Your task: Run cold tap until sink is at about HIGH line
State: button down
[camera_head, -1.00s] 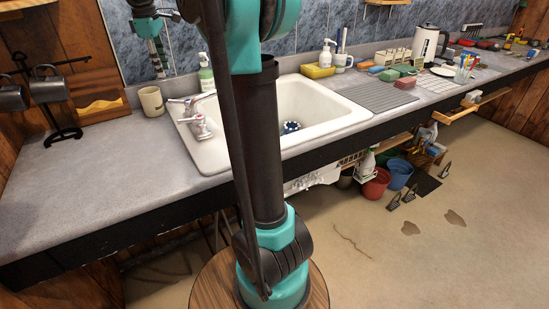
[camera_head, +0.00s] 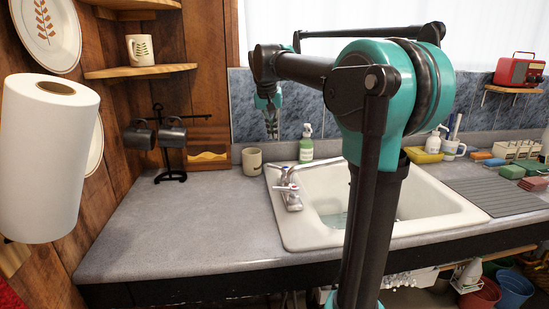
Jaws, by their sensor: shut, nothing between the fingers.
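The white sink (camera_head: 287,228) is set in the grey counter, partly hidden behind my arm. A small pale, glassy patch shows on its floor; I cannot tell the water level, and no HIGH line is readable. The chrome tap (camera_head: 289,187) stands on the sink's left rim, its spout reaching over the basin. Its handles are small, and I cannot tell which is cold or whether water runs. My gripper (camera_head: 272,134) hangs pointing down, shut and empty, in front of the tiled wall. In the picture it is above the tap and apart from it.
A green soap bottle (camera_head: 306,148) and a beige cup (camera_head: 252,161) stand behind the tap. A mug rack (camera_head: 170,150) stands left, beyond a paper towel roll (camera_head: 48,155). A ribbed draining mat (camera_head: 497,197) lies right of the sink. The left counter is clear.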

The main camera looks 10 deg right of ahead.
aim_at(271, 165)
jog(key=f+m, duration=0.1)
jog(key=f, duration=0.5)
jog(key=w+f+m, duration=0.1)
jog(key=f, duration=0.3)
jog(key=shift+d+m, duration=0.25)
jog(key=shift+m, duration=0.05)
jog(key=shift+s+a+f, duration=0.15)
jog(key=shift+s+a, duration=0.05)
jog(key=shift+s, duration=0.25)
jog(key=n, duration=0.1)
jog(key=s+a+n+y, duration=0.1)
jog(key=n, duration=0.1)
jog(key=shift+s+n+t, duration=0.3)
jog(key=shift+s+a, duration=0.1)
jog(key=shift+s, duration=0.25)
jog(key=shift+w, duration=0.1)
